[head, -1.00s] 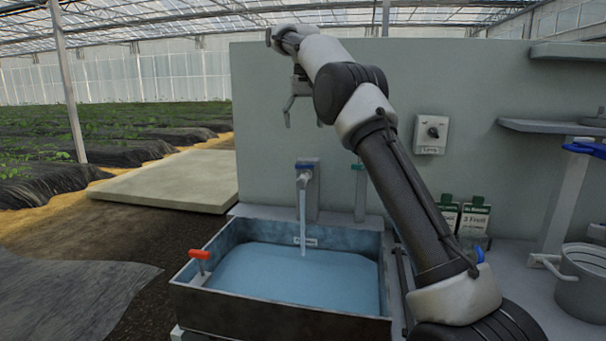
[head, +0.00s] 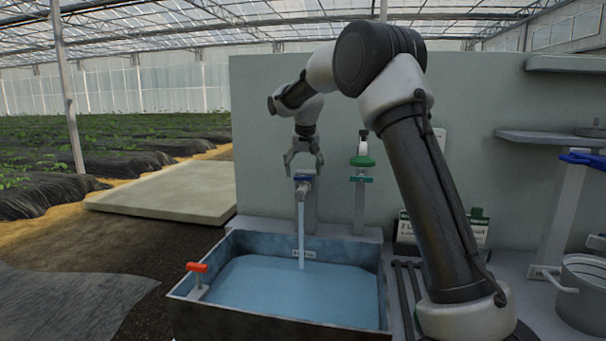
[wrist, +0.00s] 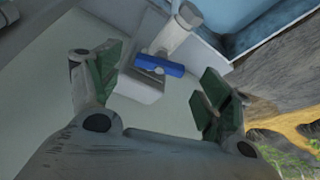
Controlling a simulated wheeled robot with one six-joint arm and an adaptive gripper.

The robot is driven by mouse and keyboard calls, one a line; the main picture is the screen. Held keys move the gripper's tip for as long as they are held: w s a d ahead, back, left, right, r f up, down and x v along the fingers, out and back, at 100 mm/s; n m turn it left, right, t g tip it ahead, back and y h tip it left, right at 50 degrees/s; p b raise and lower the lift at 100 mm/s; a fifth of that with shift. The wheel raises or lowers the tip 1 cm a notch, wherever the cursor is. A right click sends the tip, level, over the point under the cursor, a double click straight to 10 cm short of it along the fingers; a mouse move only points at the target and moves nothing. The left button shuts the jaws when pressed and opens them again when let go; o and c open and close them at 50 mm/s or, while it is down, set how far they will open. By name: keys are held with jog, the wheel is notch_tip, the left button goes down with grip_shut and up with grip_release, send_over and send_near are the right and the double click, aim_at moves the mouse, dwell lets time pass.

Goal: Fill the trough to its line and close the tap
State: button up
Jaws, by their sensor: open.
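The trough (head: 180,310) stands in front of the panel with blue water (head: 290,290) in it. A stream of water runs from the tap (head: 304,184) down into the trough. The tap has a blue handle, which also shows in the wrist view (wrist: 159,65). A small white label (head: 304,253) sits on the trough's back wall; I cannot tell whether the water is at a line. My gripper (head: 304,170) is open and empty, pointing down just above the tap's handle. In the wrist view the handle lies between and beyond the two green-padded fingers (wrist: 160,95).
A second tap with a green handle (head: 362,179) stands right of the running one. A red-handled lever (head: 197,268) is at the trough's left rim. A blue-handled valve (head: 583,160) and a grey pot (head: 585,290) are at the right.

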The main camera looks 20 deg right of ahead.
jog(key=shift+x, duration=1.05)
jog(key=c, duration=1)
jog(key=shift+a+m+h, duration=0.15)
jog(key=shift+m+h, duration=0.55)
jog(key=shift+m, duration=1.3)
jog(key=o, duration=1)
jog(key=shift+g, duration=0.3)
jog(key=v, duration=1.2)
